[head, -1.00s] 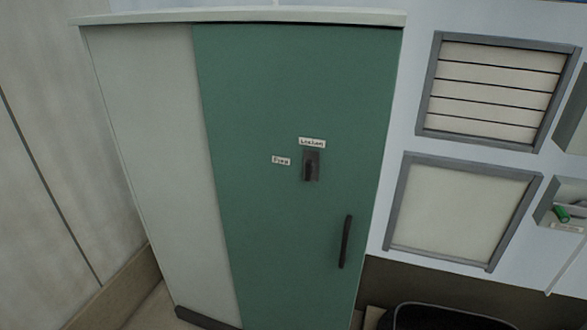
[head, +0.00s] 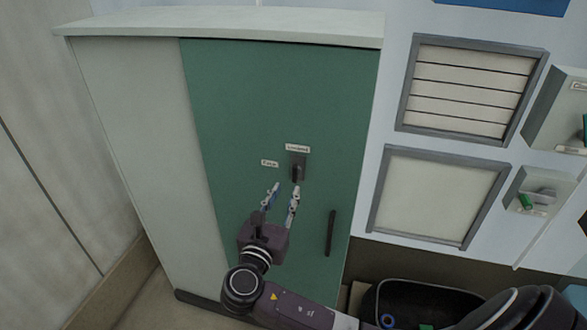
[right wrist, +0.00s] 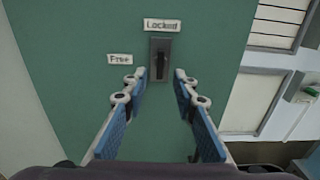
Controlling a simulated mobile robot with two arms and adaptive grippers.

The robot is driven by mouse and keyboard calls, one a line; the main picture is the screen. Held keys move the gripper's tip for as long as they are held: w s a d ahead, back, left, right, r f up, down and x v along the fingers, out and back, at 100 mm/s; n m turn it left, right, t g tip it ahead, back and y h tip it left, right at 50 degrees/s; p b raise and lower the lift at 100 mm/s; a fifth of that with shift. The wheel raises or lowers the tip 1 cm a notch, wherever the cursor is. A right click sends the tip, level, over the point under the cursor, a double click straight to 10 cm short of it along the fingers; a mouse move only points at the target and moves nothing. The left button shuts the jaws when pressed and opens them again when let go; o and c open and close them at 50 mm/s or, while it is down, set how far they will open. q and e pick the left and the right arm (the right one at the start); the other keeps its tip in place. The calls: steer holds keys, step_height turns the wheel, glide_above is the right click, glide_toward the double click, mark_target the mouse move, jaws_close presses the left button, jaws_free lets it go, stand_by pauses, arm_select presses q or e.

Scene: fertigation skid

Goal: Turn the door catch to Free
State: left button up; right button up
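The door catch (head: 298,167) is a small dark lever on a grey plate on the green cabinet door (head: 230,110). In the right wrist view the catch (right wrist: 161,62) points up toward the "Locked" label (right wrist: 161,25). The "Free" label (right wrist: 120,59) is to its left. My right gripper (head: 285,188) is open in front of the door, its fingertips just below the catch in the head view. In the right wrist view the catch shows beyond and between the open fingertips, with nothing held. My left gripper is not in view.
A dark vertical door handle (head: 331,233) is low on the right of the door. Framed panels (head: 440,195) and small shelves (head: 540,190) are on the wall to the right. A black bin (head: 430,300) stands on the floor at the lower right.

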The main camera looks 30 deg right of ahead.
mark_target(294, 175)
steer(key=p+x, duration=0.2)
steer(key=x, duration=0.5)
steer(key=shift+w+d+r, duration=0.1)
steer(key=shift+w+d, duration=0.05)
steer(key=shift+d, duration=0.2)
steer(key=shift+c, duration=0.3)
jaws_close()
